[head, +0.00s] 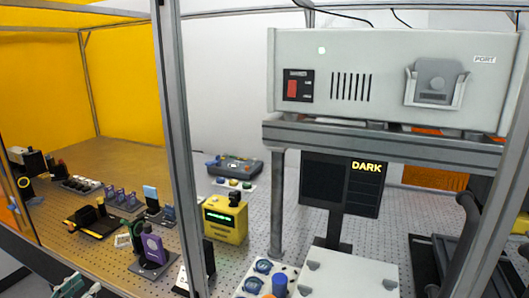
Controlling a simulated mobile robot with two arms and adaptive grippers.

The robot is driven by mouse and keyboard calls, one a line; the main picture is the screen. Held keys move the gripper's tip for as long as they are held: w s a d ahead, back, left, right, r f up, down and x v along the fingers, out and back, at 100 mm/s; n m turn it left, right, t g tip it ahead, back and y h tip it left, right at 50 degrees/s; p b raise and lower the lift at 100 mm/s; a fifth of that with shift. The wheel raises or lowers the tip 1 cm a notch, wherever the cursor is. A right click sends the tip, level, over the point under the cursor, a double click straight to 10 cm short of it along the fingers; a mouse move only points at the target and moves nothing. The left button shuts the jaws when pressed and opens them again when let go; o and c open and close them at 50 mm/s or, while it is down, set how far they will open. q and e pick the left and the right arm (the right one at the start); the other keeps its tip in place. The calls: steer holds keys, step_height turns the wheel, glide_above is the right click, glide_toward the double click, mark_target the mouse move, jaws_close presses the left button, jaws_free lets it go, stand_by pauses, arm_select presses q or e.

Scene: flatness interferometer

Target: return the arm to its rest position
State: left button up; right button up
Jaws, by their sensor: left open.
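My left gripper (81,286) shows at the bottom left edge of the head view, with only its pale green fingertips in the picture. The fingertips stand apart with nothing seen between them. It is just in front of the perforated bench, below the black tray with yellow marks (96,221) and left of the purple device (153,247). The rest of this arm is out of the picture. My right gripper does not show.
Grey frame posts (178,140) cross the view. A yellow instrument (226,218) and a console (235,166) stand on the bench. A grey box with a red switch (340,50) sits on a shelf above a dark screen reading DARK (341,185). A white plate (350,275) lies in front.

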arm_select(q)
steer(key=s+a+f+n+g+y+b, duration=0.1)
steer(key=s+f+g+y, duration=0.15)
steer(key=f, duration=0.75)
steer(key=s+a+f+n+g+y+b, duration=0.1)
steer(key=s+f+y, duration=0.15)
steer(key=f, duration=0.85)
steer(key=s+d+f+g+b, duration=0.1)
steer(key=s+d+f+g, duration=0.1)
steer(key=s+f, duration=0.65)
steer(key=s+d+f+g+b, duration=0.15)
steer(key=s+f, duration=0.35)
steer(key=f, duration=0.7)
steer(key=s+d+f+g, duration=0.3)
steer(key=s+d+f, duration=0.3)
steer(key=s, duration=0.4)
steer(key=s+d+f+m+g+b, duration=0.1)
steer(key=s+d+f+g, duration=0.2)
steer(key=s+d+f, duration=0.4)
steer(key=s+d+f+g+b, duration=0.1)
steer(key=s+d+f+g, duration=0.2)
steer(key=s+d+f, duration=0.4)
steer(key=s+d, duration=0.1)
steer(key=s, duration=0.6)
steer(key=shift+s+m+h, duration=0.25)
steer(key=shift+m+h, duration=0.05)
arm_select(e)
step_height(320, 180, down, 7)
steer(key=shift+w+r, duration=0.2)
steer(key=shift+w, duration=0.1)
